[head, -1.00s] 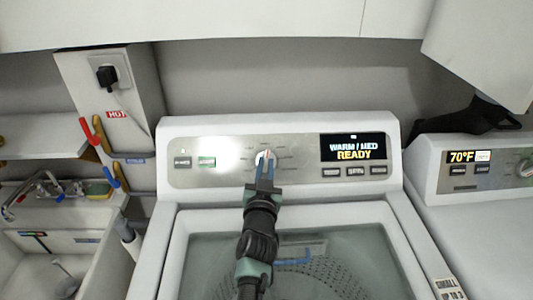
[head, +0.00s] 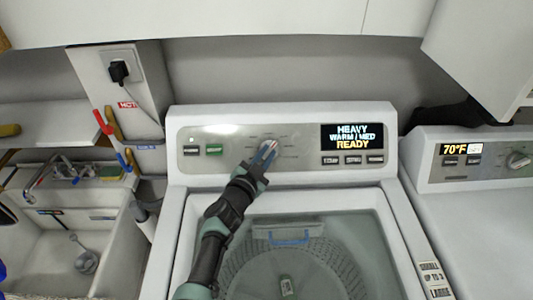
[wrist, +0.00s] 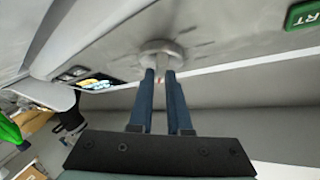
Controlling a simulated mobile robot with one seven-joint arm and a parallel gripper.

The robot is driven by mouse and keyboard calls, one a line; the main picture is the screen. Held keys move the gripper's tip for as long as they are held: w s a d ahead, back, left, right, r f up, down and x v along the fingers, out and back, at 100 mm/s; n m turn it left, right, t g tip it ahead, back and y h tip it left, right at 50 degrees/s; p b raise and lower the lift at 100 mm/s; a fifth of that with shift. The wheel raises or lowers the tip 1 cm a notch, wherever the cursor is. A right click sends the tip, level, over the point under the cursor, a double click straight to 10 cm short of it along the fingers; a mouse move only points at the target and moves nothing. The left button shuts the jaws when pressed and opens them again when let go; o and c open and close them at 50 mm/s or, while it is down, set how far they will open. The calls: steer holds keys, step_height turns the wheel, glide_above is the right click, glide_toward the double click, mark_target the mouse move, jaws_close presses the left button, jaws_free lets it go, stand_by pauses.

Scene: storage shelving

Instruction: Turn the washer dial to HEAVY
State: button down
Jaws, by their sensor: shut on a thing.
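The washer (head: 184,125) stands in the middle of the head view with its tub open. Its round dial (head: 265,147) sits on the grey control panel, partly hidden by my fingers. My gripper (head: 266,155) is shut on the dial's grip, reaching up from the lower left. In the wrist view the dial (wrist: 160,47) is a grey knob, with my gripper's two blue fingers (wrist: 160,75) at it, one on each side of its grip. The marks around the dial are too small to read.
A second machine (head: 470,200) with a 70°F display stands at the right. A sink (head: 60,235) with a tap is at the left. White cabinets (head: 200,20) hang above the panel. The open tub (head: 290,265) lies below my arm.

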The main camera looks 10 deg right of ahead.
stand_by(0.3)
steer(key=c, duration=0.9)
jaws_free()
steer(key=shift+o, duration=0.2)
steer(key=shift+s+a, duration=0.1)
steer(key=p+v, duration=0.5)
steer(key=v, duration=0.7)
steer(key=shift+s+a, duration=0.2)
steer(key=shift+s, duration=0.1)
